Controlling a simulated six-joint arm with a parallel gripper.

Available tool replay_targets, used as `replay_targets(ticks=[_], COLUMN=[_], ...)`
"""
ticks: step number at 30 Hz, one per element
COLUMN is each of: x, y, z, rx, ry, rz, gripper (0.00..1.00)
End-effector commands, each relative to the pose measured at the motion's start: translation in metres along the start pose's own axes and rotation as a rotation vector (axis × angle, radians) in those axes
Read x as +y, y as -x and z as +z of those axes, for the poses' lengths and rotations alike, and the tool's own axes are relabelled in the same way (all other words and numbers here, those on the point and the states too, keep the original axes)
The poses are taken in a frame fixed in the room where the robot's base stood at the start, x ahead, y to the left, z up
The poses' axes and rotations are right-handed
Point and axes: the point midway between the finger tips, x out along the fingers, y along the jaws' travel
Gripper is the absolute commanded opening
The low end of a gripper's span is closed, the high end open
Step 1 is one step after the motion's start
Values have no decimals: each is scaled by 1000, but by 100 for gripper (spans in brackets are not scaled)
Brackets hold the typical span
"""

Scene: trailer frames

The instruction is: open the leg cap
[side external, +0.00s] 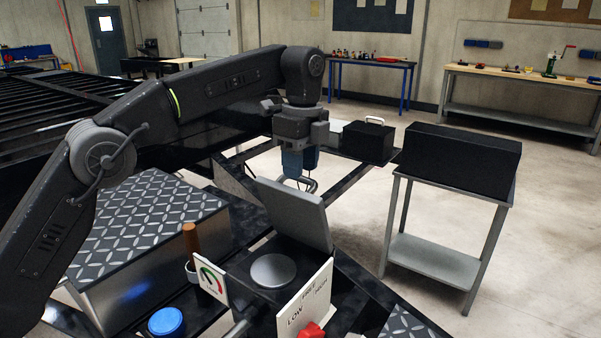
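My gripper (300,176) points down with blue fingers, above and behind a grey flat lid (297,212). A curved metal loop (303,186) shows just below the fingertips. I cannot tell whether the fingers touch it or how far apart they are. The grey lid stands raised and tilted at the back of a black box (243,287). A round silver disc (272,270) lies on top of that box. No part is clearly marked as the leg cap, so I cannot tell which piece it is.
A dial plate (212,280), a white LOW/HIGH plate (307,301) and a red knob (312,330) are at the box front. A brown handle (190,240) and blue cap (166,321) stand left. A black case (460,155) sits on a cart at right.

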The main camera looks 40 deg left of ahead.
Motion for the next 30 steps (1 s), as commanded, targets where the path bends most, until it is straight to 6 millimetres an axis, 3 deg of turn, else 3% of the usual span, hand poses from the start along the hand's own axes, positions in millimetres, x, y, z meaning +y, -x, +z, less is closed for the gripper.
replay_targets(ticks=[4, 15, 21, 30], x=[1, 23, 31, 35], y=[18, 58, 75, 83], z=[4, 74, 101, 113], rx=[-1, 0, 0, -1], ry=[4, 5, 3, 0], rz=[-1, -2, 0, 1], gripper=[40, 40, 40, 40])
